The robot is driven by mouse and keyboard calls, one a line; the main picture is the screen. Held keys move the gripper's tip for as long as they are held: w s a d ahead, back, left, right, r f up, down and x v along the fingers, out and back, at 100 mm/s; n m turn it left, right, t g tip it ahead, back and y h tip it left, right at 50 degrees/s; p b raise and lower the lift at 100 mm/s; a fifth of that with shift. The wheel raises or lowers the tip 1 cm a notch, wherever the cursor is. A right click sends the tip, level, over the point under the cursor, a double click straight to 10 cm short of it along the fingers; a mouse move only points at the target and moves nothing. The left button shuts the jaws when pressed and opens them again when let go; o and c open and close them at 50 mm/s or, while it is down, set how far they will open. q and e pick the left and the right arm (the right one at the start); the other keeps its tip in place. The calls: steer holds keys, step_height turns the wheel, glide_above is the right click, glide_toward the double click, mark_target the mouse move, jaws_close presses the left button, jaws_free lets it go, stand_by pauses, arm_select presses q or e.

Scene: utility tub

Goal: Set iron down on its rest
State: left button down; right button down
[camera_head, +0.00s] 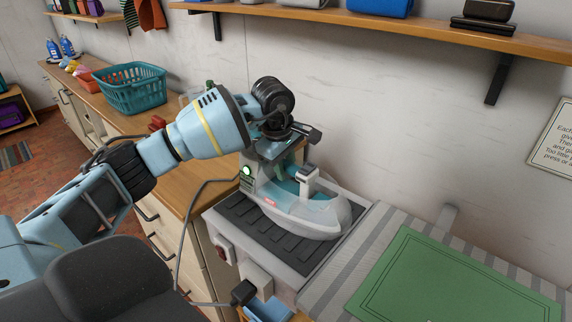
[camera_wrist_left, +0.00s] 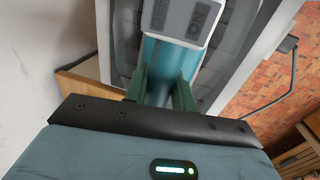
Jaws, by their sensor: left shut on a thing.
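The iron (camera_head: 290,216) is white and grey with a teal handle. It lies over the dark ridged rest (camera_head: 245,222) beside the board, its clear rounded end toward the right. It looks flat on the rest, but I cannot tell for sure that its whole sole touches. My left gripper (camera_head: 291,172) reaches in from the upper left and is shut on the iron's handle. In the left wrist view, the green fingers of my left gripper (camera_wrist_left: 162,90) stand either side of the teal handle (camera_wrist_left: 160,62). My right gripper is not in view.
A striped ironing board (camera_head: 348,270) with a green cloth (camera_head: 455,290) adjoins the rest on the right. A grey cord (camera_head: 181,235) hangs at the left. A teal basket (camera_head: 130,88) stands on the wooden counter behind. A shelf (camera_head: 400,28) runs along the wall above.

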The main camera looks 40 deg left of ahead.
arm_select(q)
steer(key=shift+w+f, duration=0.1)
steer(key=shift+f, duration=0.15)
stand_by(0.7)
steer(key=c, duration=1.1)
jaws_free()
steer(key=shift+f, duration=0.25)
steer(key=r, duration=0.2)
steer(key=s+r, duration=0.1)
steer(key=r, duration=0.5)
steer(key=shift+s, duration=0.4)
